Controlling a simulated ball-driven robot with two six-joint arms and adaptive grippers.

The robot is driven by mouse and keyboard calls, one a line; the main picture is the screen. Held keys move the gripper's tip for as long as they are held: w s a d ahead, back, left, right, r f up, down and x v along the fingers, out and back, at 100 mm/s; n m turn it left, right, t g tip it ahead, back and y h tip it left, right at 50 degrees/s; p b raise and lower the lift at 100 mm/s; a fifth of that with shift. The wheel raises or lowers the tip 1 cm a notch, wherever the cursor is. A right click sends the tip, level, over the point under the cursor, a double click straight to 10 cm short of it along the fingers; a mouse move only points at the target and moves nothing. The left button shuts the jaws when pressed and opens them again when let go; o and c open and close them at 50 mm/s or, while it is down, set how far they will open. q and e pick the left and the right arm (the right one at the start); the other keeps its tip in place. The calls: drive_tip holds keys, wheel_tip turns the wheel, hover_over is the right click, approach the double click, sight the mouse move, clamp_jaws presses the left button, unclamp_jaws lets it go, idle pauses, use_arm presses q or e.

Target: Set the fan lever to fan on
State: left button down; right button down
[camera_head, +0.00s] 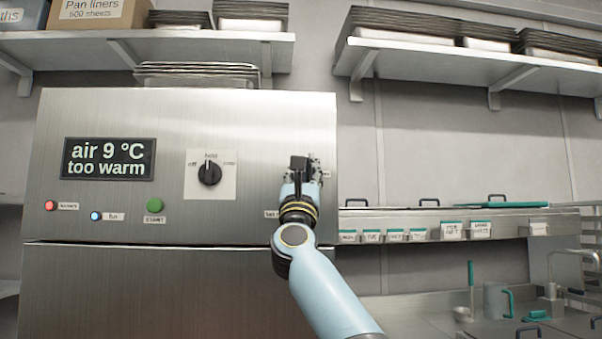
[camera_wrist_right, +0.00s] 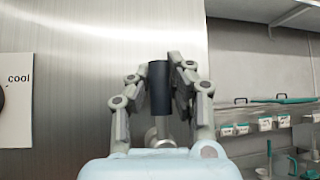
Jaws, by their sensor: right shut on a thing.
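The steel cabinet front (camera_head: 130,270) carries a dark display (camera_head: 108,158) reading "air 9 °C too warm". The fan lever (camera_wrist_right: 159,88), a dark cylindrical handle on a metal stem, stands at the cabinet's right side. My right gripper (camera_head: 305,170) is shut on the lever handle, with fingers on both sides of it in the right wrist view (camera_wrist_right: 160,85). The lever's labels are mostly hidden behind my gripper and arm. My left gripper is not in view.
A black rotary knob (camera_head: 209,173) on a white plate points up at "hold". Red (camera_head: 51,205), blue (camera_head: 96,216) and green (camera_head: 155,205) buttons or lamps sit below the display. A rail with labelled bins (camera_head: 450,230) is to the right.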

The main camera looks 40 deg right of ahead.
drive_tip(key=shift+f, duration=0.25)
drive_tip(key=c, duration=1.7)
unclamp_jaws()
drive_tip(key=o, duration=0.5)
drive_tip(key=shift+s+d+r, duration=0.1)
drive_tip(key=shift+r, duration=0.05)
drive_tip(key=v, duration=1.2)
